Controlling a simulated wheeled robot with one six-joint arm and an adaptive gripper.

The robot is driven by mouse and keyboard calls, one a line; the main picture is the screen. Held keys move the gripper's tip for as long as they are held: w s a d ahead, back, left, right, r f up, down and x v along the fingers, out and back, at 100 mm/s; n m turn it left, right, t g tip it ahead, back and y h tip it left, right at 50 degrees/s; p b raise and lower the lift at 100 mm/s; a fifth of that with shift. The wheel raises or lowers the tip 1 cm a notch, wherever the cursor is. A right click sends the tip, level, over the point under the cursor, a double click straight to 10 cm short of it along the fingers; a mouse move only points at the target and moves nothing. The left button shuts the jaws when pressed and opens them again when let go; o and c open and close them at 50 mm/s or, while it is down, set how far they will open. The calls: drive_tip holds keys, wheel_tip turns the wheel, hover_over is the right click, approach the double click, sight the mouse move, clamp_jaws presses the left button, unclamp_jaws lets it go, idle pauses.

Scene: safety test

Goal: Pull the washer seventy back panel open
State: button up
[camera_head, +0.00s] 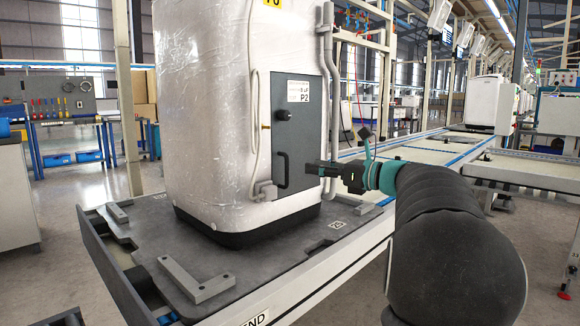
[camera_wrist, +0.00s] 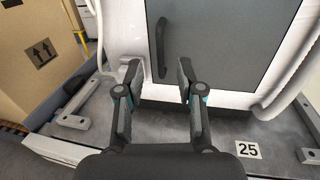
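The washer (camera_head: 205,110) is a tall white unit in clear plastic wrap, standing upright on a dark pallet plate. A yellow tag cut off at the top edge seems to read 70. My gripper (camera_head: 311,168) is just right of the handle in the head view. In the wrist view, my gripper (camera_wrist: 159,72) is open and empty, and the handle (camera_wrist: 161,48) appears between its fingers, beyond the tips. I see no contact.
A grey hose (camera_head: 328,90) runs down the washer's right edge, close to my gripper. Grey angle brackets (camera_head: 196,283) sit on the plate (camera_head: 150,235). A cardboard box (camera_wrist: 32,60) stands at left in the wrist view. A conveyor (camera_head: 440,150) lies behind at right.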

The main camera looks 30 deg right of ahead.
drive_tip(key=x, duration=0.8)
drive_tip(key=shift+w, duration=0.15)
drive_tip(key=shift+a, duration=0.1)
drive_tip(key=shift+c, duration=0.2)
clamp_jaws()
